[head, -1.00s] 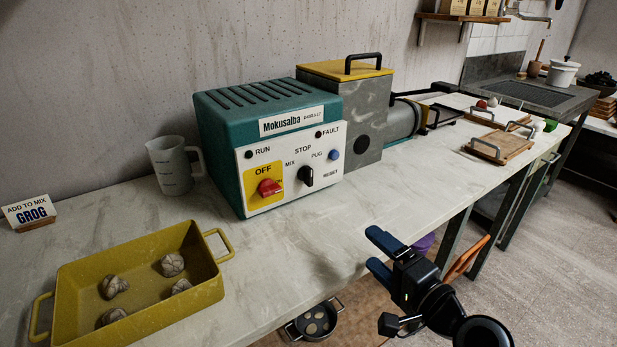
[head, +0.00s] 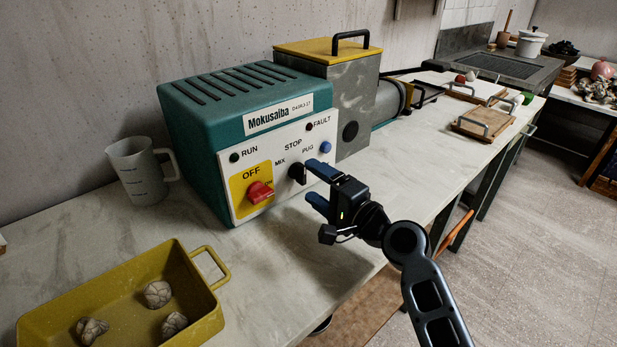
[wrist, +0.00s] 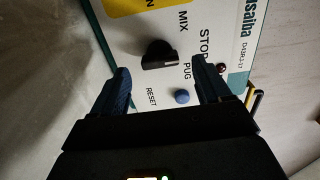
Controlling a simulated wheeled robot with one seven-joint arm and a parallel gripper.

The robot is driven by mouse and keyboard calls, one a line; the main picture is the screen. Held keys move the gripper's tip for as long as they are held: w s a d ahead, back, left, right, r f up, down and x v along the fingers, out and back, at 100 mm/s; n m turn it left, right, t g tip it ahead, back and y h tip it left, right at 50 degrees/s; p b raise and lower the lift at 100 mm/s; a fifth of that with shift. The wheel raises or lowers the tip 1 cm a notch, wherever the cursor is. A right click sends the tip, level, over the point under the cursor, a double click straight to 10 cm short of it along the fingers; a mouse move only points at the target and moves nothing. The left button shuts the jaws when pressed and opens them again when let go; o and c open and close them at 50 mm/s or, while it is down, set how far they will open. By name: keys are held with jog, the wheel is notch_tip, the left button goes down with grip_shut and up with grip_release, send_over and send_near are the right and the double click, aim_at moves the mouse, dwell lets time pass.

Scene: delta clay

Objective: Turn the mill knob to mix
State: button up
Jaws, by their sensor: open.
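The mill (head: 200,110) is a teal box with a white front panel on the counter. Its black selector knob (head: 297,173) sits among the labels MIX, STOP and PUG; it also shows in the wrist view (wrist: 158,55). In the wrist view its pale mark lies on the side toward the STOP and PUG labels. My gripper (head: 318,181) is open and empty in front of the panel, close to the knob. In the wrist view the knob lies ahead of the gap between the fingertips (wrist: 161,80), apart from both. The red switch (head: 259,192) is left of the knob.
A blue button (head: 325,147) is right of the knob, near my upper finger. A measuring jug (head: 140,170) stands left of the mill. A yellow tray (head: 205,300) with grey clay lumps is at the front left. Bare counter (head: 300,250) lies below the panel.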

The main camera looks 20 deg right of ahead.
aim_at(300, 173)
jog(key=shift+x, duration=1.2)
jog(key=c, duration=1)
jog(key=shift+c, duration=0.2)
